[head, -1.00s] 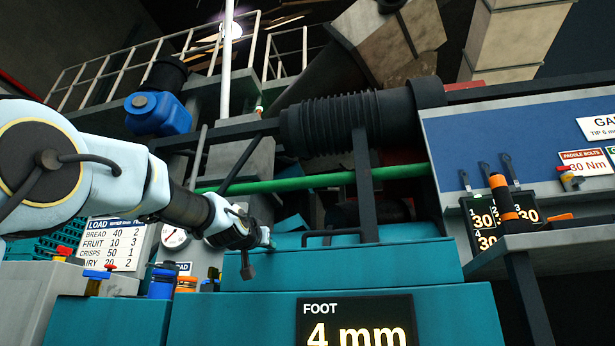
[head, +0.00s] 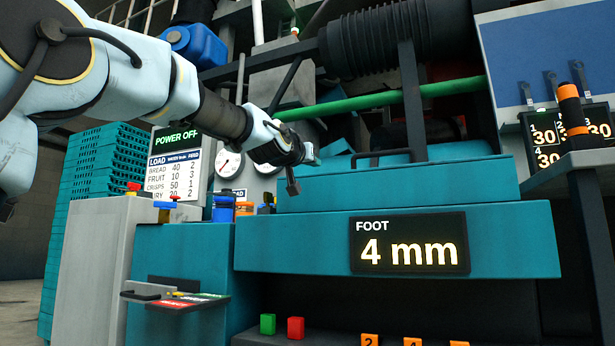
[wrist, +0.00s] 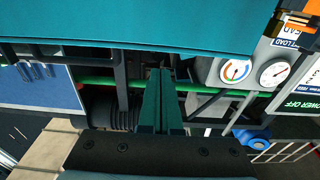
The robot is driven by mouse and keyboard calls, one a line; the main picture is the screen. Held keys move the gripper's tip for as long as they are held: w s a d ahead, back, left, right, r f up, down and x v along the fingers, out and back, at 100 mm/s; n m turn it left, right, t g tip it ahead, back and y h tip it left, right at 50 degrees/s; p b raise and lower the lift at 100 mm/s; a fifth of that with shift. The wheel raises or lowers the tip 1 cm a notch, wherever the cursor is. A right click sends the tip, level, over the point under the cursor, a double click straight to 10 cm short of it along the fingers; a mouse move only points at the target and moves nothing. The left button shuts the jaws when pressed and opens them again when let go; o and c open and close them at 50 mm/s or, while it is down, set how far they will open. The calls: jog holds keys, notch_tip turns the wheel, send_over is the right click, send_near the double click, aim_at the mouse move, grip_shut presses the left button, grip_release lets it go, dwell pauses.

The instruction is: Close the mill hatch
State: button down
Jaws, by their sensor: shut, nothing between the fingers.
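The mill is a large teal machine (head: 300,243) filling the middle of the head view. A teal panel with a black bar handle (head: 380,157) sits on top, below a green pipe; I cannot tell for sure that this is the hatch. A dark opening shows behind the pipe. My gripper (head: 312,154) is in front of the upper left end of the teal top block, left of the handle. In the wrist view my gripper (wrist: 161,76) has its two green fingers together and empty, with the teal edge (wrist: 160,32) above them in the picture. Contact cannot be told.
A black ribbed bellows (head: 400,35) and a black upright post (head: 412,100) stand by the handle. Gauges (head: 228,164) and a load sign (head: 173,172) are left of my gripper. A lit "4 mm" display (head: 410,242) is on the front. A shelf (head: 575,170) juts out at right.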

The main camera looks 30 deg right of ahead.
jog(key=shift+s+a+f+b, duration=0.5)
jog(key=shift+a+f+b, duration=0.25)
jog(key=shift+b, duration=0.6)
jog(key=shift+s+a+f+b, duration=0.45)
jog(key=shift+a+f+b, duration=0.3)
jog(key=shift+b, duration=0.6)
jog(key=shift+r, duration=0.1)
